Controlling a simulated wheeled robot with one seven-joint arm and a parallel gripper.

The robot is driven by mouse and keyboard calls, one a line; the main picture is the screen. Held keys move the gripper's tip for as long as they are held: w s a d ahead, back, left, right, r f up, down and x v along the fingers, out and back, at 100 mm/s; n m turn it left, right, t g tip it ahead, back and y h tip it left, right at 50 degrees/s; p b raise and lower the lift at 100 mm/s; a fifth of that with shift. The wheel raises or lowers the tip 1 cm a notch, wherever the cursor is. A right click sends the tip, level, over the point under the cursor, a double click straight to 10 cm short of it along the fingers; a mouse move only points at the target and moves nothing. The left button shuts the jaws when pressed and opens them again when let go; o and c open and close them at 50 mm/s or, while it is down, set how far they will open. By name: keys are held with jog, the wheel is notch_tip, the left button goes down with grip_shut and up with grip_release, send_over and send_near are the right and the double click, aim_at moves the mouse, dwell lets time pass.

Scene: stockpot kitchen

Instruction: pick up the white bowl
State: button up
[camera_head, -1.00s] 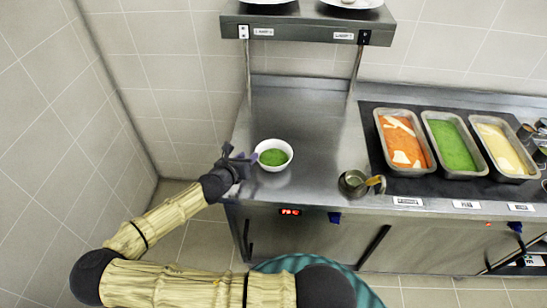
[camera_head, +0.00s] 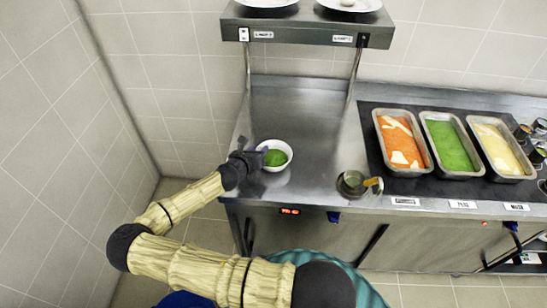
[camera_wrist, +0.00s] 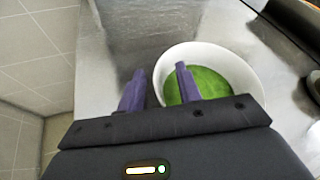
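The white bowl (camera_head: 289,147) stands upright on the steel counter, near its left end, with green food inside. It also shows in the wrist view (camera_wrist: 238,64). My gripper (camera_head: 262,157) is at the bowl's left side. In the wrist view its two purple fingers (camera_wrist: 160,68) are apart, with the bowl's left rim between them. One finger is outside the bowl and the other is over the green food. I cannot tell whether either finger touches the bowl. The lower part of the near wall is hidden behind the gripper.
A small metal pot (camera_head: 351,184) stands to the right near the counter's front edge. Trays of orange (camera_head: 403,140), green (camera_head: 451,143) and yellow food (camera_head: 502,147) are further right. A shelf (camera_head: 305,29) with plates overhangs the back. The counter behind the bowl is clear.

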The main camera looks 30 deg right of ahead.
jog(key=shift+c, duration=0.2)
dwell(0.3)
grip_shut()
jog(key=shift+r, duration=0.15)
notch_tip(320, 180, up, 10)
jog(key=b, duration=0.1)
dwell(0.4)
dwell(0.4)
